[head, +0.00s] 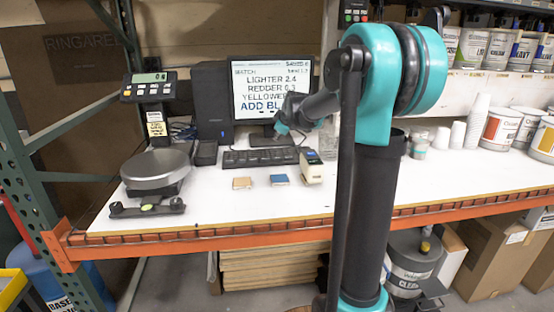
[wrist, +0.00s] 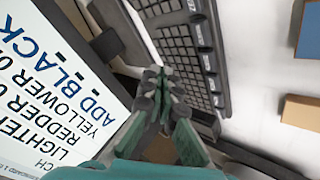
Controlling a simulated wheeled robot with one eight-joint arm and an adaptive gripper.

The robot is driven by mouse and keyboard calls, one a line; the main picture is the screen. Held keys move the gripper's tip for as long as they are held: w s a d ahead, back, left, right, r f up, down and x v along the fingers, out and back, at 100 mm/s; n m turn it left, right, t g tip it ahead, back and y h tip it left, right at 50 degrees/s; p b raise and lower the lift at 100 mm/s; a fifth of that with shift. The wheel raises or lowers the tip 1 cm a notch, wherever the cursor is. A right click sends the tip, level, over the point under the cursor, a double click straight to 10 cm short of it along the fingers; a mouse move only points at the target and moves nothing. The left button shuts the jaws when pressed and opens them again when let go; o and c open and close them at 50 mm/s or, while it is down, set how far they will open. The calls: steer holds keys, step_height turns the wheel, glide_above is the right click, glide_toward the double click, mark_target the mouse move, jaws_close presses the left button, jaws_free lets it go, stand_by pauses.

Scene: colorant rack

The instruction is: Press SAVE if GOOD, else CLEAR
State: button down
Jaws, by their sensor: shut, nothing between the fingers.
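The monitor (head: 262,75) stands at the back of the bench with a lit screen. It reads MATCH, LIGHTER 2.4, REDDER 0.3, a partly hidden YELLOWER line, and ADD BLACK in blue. I see no word GOOD on it. In the wrist view the same screen (wrist: 50,85) is rotated, at the left. The black keyboard (head: 258,158) lies in front of the monitor; in the wrist view it (wrist: 182,45) is at upper centre.
A scale (head: 155,170) stands at left. Cups (head: 478,120) and paint tubs (head: 500,127) stand at right.

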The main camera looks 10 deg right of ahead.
mark_target(278, 159)
steer(key=shift+f, duration=3.05)
steer(key=shift+f, duration=0.1)
steer(key=shift+f, duration=0.3)
steer(key=shift+f, duration=0.35)
steer(key=shift+r, duration=0.75)
steer(key=shift+r, duration=2.5)
